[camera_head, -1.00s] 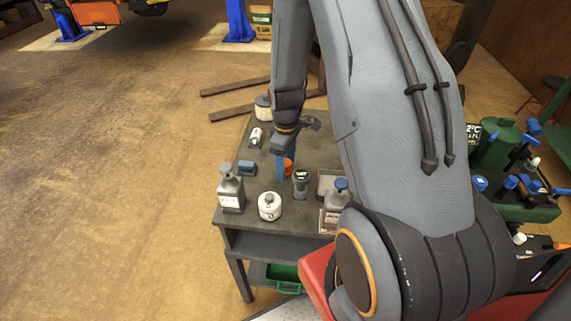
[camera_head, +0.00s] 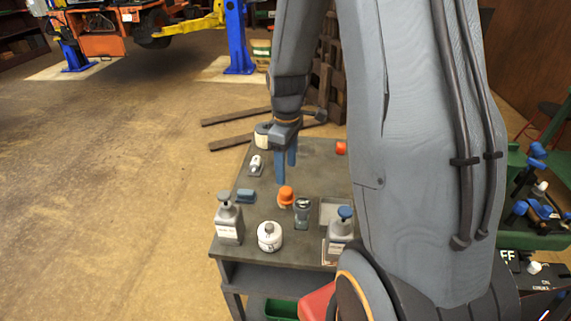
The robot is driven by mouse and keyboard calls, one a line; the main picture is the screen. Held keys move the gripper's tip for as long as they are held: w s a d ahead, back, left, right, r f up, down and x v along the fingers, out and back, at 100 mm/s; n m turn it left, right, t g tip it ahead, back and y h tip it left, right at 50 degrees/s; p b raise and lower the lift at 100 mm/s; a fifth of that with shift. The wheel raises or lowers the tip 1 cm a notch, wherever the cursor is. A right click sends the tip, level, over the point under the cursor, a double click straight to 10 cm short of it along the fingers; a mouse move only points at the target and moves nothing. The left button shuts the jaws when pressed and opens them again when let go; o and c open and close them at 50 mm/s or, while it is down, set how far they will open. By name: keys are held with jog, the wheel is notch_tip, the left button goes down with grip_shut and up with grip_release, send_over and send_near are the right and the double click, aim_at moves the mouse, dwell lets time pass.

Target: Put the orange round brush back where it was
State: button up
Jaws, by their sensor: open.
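The orange round brush (camera_head: 286,197) stands on the grey workbench (camera_head: 318,162), its orange top showing above a paler lower part. It is between the blue block and the dark canister. My gripper (camera_head: 286,168) is above and a little behind the brush in the picture. Its two blue fingers point down, spread apart with nothing between them, and do not touch the brush. A second orange-red item (camera_head: 341,148) sits farther back on the bench, partly hidden by my arm.
Around the brush stand a dark canister (camera_head: 302,213), a white round can (camera_head: 269,237), a grey pump bottle (camera_head: 229,220), another pump bottle (camera_head: 340,232), a blue block (camera_head: 246,196) and a grey tray (camera_head: 331,212). The bench's middle is bare.

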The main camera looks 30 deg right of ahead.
jog(key=s+a+r+m+t, duration=0.1)
jog(key=s+a+r+m, duration=0.5)
jog(key=s+a+m, duration=0.2)
jog(key=s+a, duration=0.2)
jog(key=s, duration=0.2)
jog(key=shift+r+t, duration=0.2)
jog(key=shift+t, duration=0.2)
notch_tip(320, 180, down, 3)
jog(key=shift+r+b, duration=0.2)
jog(key=shift+b, duration=1)
